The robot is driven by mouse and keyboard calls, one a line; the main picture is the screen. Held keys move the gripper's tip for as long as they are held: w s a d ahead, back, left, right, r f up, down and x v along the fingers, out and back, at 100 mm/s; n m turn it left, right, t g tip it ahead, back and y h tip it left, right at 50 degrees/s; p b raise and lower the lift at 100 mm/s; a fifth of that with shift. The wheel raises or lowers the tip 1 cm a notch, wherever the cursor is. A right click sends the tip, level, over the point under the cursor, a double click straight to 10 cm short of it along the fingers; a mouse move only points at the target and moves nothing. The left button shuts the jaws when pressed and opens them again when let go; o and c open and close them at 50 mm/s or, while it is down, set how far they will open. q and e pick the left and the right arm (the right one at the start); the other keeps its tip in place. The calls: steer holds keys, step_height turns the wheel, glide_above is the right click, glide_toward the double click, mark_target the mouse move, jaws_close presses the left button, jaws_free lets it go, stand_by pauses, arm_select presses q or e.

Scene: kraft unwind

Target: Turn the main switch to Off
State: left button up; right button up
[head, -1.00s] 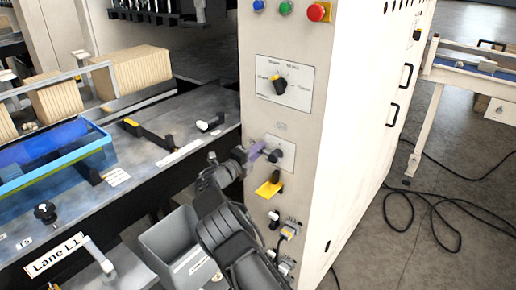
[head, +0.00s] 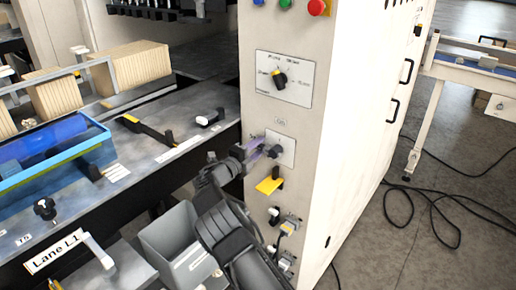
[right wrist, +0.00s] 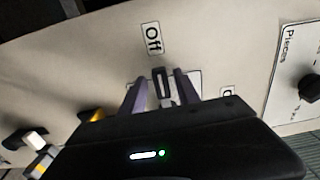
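The main switch is a dark knob (head: 272,151) on a pale plate (head: 287,154) on the front of the cream cabinet. In the right wrist view the switch handle (right wrist: 161,86) stands between my two purple fingers. An "Off" label (right wrist: 153,38) shows beyond it. My right gripper (head: 260,149) reaches the switch from the left; it also shows in the right wrist view (right wrist: 161,92). Its fingers straddle the handle with narrow gaps on both sides. The fingers hide part of the plate. My left gripper is not in view.
A selector dial (head: 281,79) sits above the switch, with a red button (head: 318,7) higher up. A grey bin (head: 170,240) stands left of my arm. Cables (head: 410,205) lie on the right floor.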

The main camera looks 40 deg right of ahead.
steer(key=b+v, duration=0.1)
steer(key=v, duration=0.6)
steer(key=shift+s+a, duration=0.2)
steer(key=shift+a, duration=0.15)
stand_by(0.5)
